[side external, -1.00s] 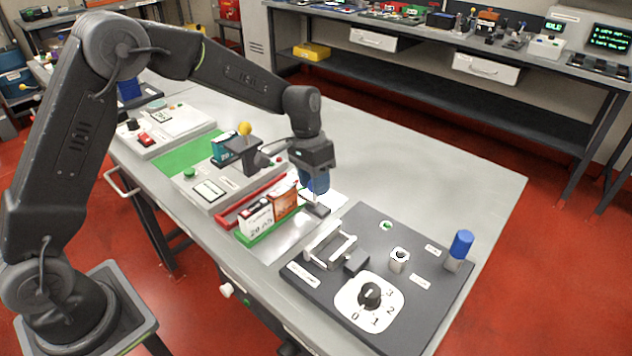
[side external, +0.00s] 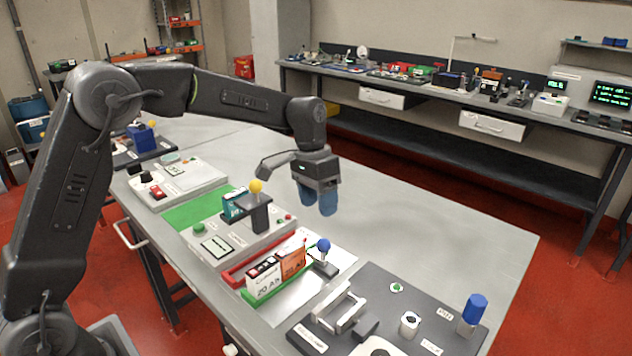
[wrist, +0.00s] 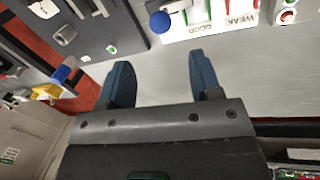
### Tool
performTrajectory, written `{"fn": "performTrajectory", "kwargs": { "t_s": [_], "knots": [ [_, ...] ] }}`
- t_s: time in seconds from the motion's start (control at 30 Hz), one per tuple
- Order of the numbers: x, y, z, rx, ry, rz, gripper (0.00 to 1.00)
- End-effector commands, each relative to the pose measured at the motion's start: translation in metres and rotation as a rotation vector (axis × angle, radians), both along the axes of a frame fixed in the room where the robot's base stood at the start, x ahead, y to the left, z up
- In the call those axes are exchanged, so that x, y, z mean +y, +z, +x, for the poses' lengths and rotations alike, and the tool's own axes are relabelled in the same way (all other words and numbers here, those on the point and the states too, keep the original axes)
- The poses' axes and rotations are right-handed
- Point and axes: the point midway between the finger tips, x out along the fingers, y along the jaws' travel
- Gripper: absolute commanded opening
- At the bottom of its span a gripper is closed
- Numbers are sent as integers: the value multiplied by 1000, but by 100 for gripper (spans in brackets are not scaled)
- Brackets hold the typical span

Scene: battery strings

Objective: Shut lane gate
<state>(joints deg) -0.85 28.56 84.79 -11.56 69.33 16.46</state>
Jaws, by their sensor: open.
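A lever with a blue ball knob (side external: 323,245) stands upright on a small dark base at the far end of the green lane (side external: 248,295); I take it as the lane gate's handle, but no label confirms it. The blue knob also shows in the wrist view (wrist: 160,22), beyond my fingertips. White and orange battery boxes (side external: 262,284) stand in the green lane, beside a red lane (side external: 232,277). My gripper (side external: 320,208) is open and empty, above and beyond the knob, not touching it. Its two blue fingers (wrist: 161,75) are spread apart.
A dark panel (side external: 395,325) with a blue-capped post (side external: 473,312) lies at the right. A yellow-knobbed post (side external: 256,186) and a teal box (side external: 236,204) stand left of my gripper. The grey table (side external: 430,225) behind is clear.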

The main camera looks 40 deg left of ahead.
Motion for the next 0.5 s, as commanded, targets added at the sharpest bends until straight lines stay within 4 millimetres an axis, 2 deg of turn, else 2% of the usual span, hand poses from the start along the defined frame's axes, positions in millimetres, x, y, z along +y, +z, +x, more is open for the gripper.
{"fn": "performTrajectory", "kwargs": {
  "t_s": [0.1, 0.2, 0.5],
  "knots": [
    [4, 22, 1, -4, 1, 0, 58],
    [6, 33, 2, -2, 1, 0, 58],
    [8, 43, 1, 0, 1, 0, 58]
  ]
}}
